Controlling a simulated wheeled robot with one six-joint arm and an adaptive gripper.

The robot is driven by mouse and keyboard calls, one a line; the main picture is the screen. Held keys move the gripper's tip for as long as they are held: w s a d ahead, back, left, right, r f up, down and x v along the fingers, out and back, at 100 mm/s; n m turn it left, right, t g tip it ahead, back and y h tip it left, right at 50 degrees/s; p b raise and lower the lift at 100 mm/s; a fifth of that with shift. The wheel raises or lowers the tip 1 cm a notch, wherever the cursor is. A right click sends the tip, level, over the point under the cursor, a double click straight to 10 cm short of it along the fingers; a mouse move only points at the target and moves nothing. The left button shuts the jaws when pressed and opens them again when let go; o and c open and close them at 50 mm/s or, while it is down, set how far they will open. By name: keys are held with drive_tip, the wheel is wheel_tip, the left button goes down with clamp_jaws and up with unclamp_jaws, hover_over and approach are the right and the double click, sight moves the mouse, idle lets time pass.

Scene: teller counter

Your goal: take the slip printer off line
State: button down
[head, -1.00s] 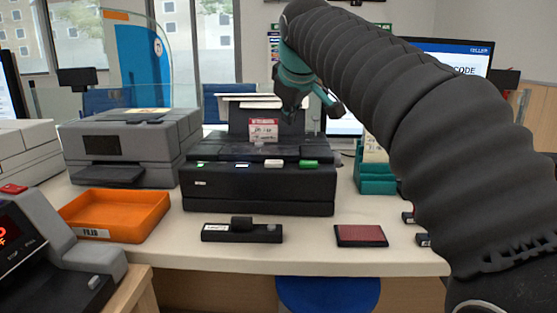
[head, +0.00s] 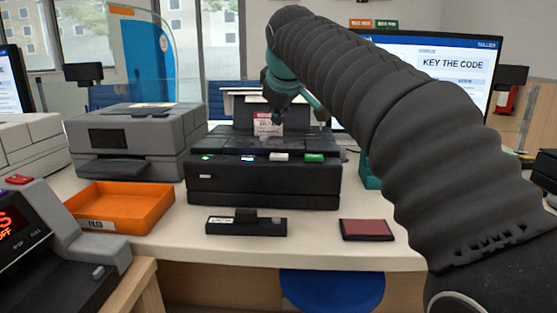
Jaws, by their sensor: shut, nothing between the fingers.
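The black slip printer (head: 262,188) stands mid-counter, with a paper slip with a red label (head: 266,124) upright at its back. Along its front top edge are a small green light (head: 206,157), a pale bluish light (head: 248,158), a white key (head: 279,157) and a green key (head: 314,158). My teal and black gripper (head: 276,116) points down above the rear of the printer, in front of or beside the slip. It is shut and empty. Its fingertips are small and dark, and I cannot tell whether they touch anything.
An orange tray (head: 88,226) and a grey printer (head: 140,137) are at left. A small black device (head: 245,227) and a dark red pad (head: 366,231) lie in front. A monitor (head: 440,65) reads "KEY THE CODE". My arm covers the right side.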

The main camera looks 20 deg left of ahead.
sight(279, 156)
drive_tip(key=shift+f+b, duration=2)
drive_tip(key=shift+f, duration=0.75)
drive_tip(key=shift+f, duration=0.25)
drive_tip(key=shift+f, duration=0.2)
drive_tip(key=shift+f+b, duration=0.4)
drive_tip(key=shift+f, duration=0.05)
drive_tip(key=shift+r, duration=0.1)
drive_tip(key=shift+r+p, duration=0.8)
drive_tip(key=shift+p, duration=0.2)
wheel_tip(279, 156, up, 5)
drive_tip(key=p, duration=0.5)
